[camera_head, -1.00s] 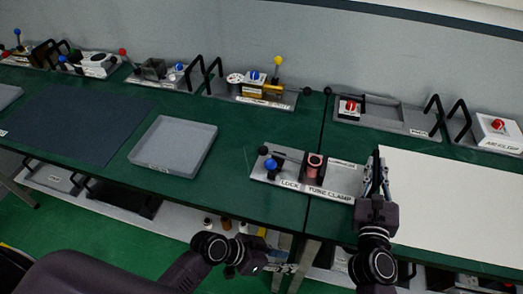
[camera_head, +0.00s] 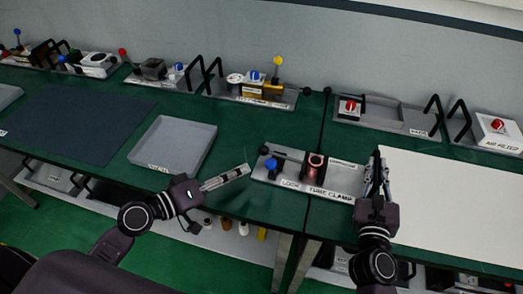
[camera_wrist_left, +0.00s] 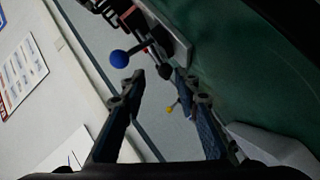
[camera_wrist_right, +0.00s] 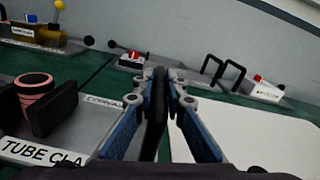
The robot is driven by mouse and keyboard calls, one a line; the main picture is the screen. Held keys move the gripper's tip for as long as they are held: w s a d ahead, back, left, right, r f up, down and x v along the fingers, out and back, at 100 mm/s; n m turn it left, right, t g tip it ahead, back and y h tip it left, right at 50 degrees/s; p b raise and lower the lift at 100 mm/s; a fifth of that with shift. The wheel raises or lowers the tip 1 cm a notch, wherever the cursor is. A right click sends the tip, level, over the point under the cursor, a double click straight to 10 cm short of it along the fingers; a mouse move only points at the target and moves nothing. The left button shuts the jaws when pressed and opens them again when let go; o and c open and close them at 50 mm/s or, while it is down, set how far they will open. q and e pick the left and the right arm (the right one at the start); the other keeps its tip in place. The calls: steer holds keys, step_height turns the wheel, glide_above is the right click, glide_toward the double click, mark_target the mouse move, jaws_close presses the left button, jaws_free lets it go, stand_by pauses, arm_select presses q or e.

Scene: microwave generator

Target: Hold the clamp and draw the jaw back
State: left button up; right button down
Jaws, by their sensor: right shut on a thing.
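The tube clamp (camera_head: 345,182) is a grey base labelled "LOCK" and "TUBE CLAMP" at the bench's front edge. A pink tube (camera_head: 315,163) stands upright on it; it also shows in the right wrist view (camera_wrist_right: 35,95) beside a black jaw plate (camera_wrist_right: 58,106). A blue-knobbed lock lever (camera_head: 271,164) is at the base's left end. My right gripper (camera_head: 377,160) is shut on a black upright handle (camera_wrist_right: 156,110) at the base's right end. My left gripper (camera_head: 243,170) is open and empty, just left of the base. The blue knob (camera_wrist_left: 118,58) lies beyond its fingertips.
A grey tray (camera_head: 172,147) lies left of my left gripper. A white board (camera_head: 450,205) covers the bench to the right. Other fixtures (camera_head: 262,88) line the wall at the back.

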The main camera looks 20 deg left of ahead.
mark_target(261, 152)
arm_select(q)
steer(key=shift+w+a+r+n+t+y, duration=0.15)
steer(key=shift+w+a+n, duration=0.15)
steer(key=shift+a, duration=0.2)
steer(key=shift+w+a+r+n+t+y, duration=0.15)
steer(key=shift+w+a+n, duration=0.15)
steer(key=shift+a, duration=0.15)
steer(key=shift+w+d+f, duration=0.1)
steer(key=shift+w, duration=0.15)
steer(key=x, duration=1.1)
steer(key=shift+d, duration=0.1)
steer(key=shift+f, duration=0.1)
jaws_close()
